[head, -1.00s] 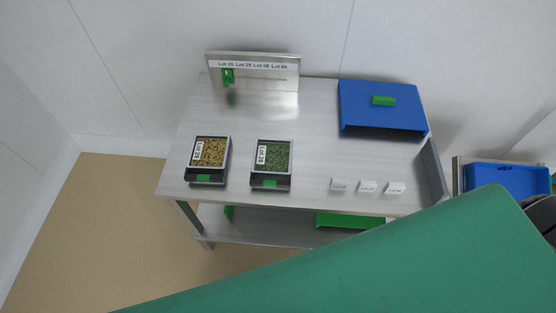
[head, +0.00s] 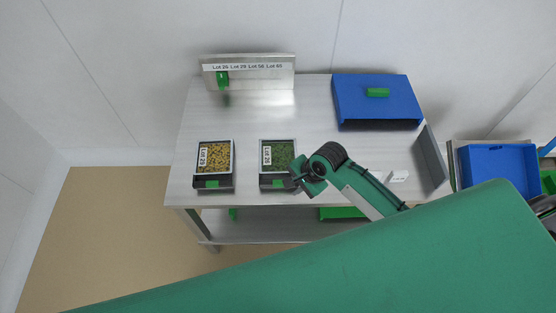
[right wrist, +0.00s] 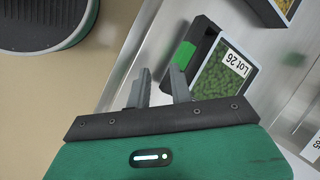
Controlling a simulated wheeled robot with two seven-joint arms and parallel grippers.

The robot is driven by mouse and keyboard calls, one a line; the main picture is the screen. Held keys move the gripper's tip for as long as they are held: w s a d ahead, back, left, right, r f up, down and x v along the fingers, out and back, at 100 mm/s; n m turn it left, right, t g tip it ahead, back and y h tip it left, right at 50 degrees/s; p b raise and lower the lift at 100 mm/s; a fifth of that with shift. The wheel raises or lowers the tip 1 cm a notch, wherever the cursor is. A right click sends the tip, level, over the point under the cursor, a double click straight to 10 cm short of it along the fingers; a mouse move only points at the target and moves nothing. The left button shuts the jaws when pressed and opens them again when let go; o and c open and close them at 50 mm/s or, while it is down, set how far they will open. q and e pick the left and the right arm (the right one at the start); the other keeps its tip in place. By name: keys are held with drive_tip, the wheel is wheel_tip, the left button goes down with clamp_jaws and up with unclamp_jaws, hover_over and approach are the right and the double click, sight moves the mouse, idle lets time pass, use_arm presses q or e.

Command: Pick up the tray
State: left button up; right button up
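Two dark-framed trays stand side by side on the steel table. The left tray (head: 233,170), labelled Lot 29, holds yellow-brown pieces. The right tray (head: 263,181), labelled Lot 26, holds green pieces; each has a green tab at its front. My right gripper (head: 303,184) is at the front right corner of the Lot 26 tray. In the right wrist view, my right gripper (right wrist: 160,72) is open, its fingers empty and pointing towards that tray's black end with the green tab (right wrist: 184,54). Contact cannot be told. My left gripper is not in view.
A sign rack (head: 262,83) with lot names and a green clip stands at the back left. A blue box (head: 350,97) with a green handle is at the back right. A white tag (head: 399,176) shows beside my right arm. A blue bin (head: 485,165) stands right of the table.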

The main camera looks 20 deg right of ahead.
sight(280, 182)
drive_tip(key=w+d+r+m+g, duration=0.1)
drive_tip(key=w+r+m, duration=0.3)
drive_tip(key=r+m, duration=0.35)
drive_tip(key=shift+m, duration=0.35)
drive_tip(key=x, duration=0.8)
drive_tip(key=shift+s+a+f+p, duration=0.1)
drive_tip(key=shift+s+a+p, duration=0.05)
drive_tip(key=shift+s+p, duration=0.15)
drive_tip(key=x, duration=0.4)
drive_tip(key=shift+f+p, duration=0.3)
drive_tip(key=shift+p, duration=0.1)
drive_tip(key=shift+f, duration=0.55)
drive_tip(key=shift+y, duration=0.3)
drive_tip(key=shift+f+p, duration=0.1)
drive_tip(key=shift+p, duration=0.25)
clamp_jaws()
